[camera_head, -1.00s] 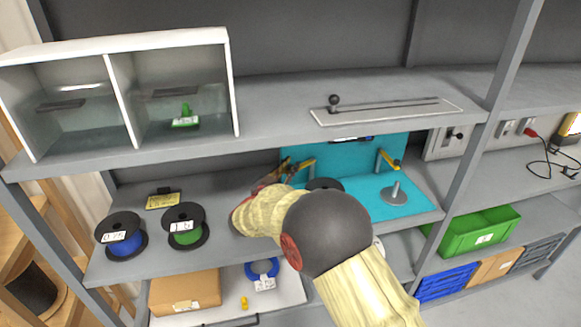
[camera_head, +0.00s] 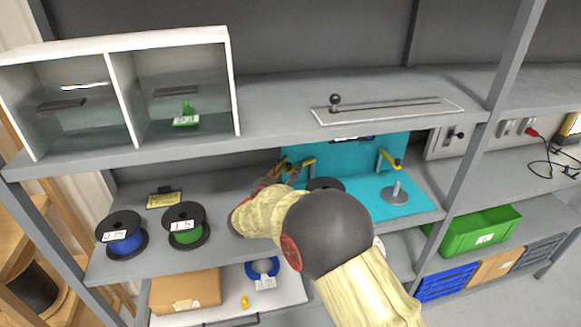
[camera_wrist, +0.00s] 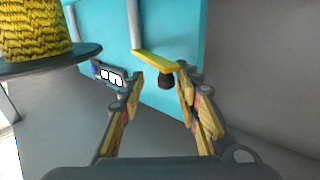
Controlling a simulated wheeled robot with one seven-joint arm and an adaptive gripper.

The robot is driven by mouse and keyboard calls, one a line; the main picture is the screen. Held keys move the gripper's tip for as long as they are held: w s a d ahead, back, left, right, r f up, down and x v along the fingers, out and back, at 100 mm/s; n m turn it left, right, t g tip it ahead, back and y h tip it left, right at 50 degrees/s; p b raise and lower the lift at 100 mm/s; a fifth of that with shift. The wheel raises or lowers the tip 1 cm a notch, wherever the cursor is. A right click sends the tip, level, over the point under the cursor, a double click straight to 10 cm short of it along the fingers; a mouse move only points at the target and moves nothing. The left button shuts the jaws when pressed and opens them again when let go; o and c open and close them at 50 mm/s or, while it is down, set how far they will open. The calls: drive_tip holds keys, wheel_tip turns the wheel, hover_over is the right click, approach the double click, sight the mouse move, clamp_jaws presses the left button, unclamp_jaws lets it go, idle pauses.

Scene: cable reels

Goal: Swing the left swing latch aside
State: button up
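The left swing latch (camera_head: 305,163) is a yellow lever on a post at the left of the turquoise fixture. In the wrist view its yellow arm (camera_wrist: 152,61) points towards me and ends in a dark knob (camera_wrist: 166,82). My gripper (camera_wrist: 158,88) is open, with one finger on each side of the knob and the lever's end. A gap shows on the left of the knob; whether the right finger touches it I cannot tell. In the head view my gripper (camera_head: 285,171) is at the latch, partly hidden by my arm.
A matching right latch (camera_head: 388,158) stands on the turquoise fixture (camera_head: 352,160), with a grey spindle disc (camera_head: 395,194) below it. In the wrist view a reel of yellow cable (camera_wrist: 35,35) is close on the left. The shelf above (camera_head: 270,112) limits height.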

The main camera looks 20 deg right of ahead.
drive_tip(key=v, duration=1.1)
drive_tip(key=shift+a, duration=0.15)
drive_tip(key=shift+s, duration=0.1)
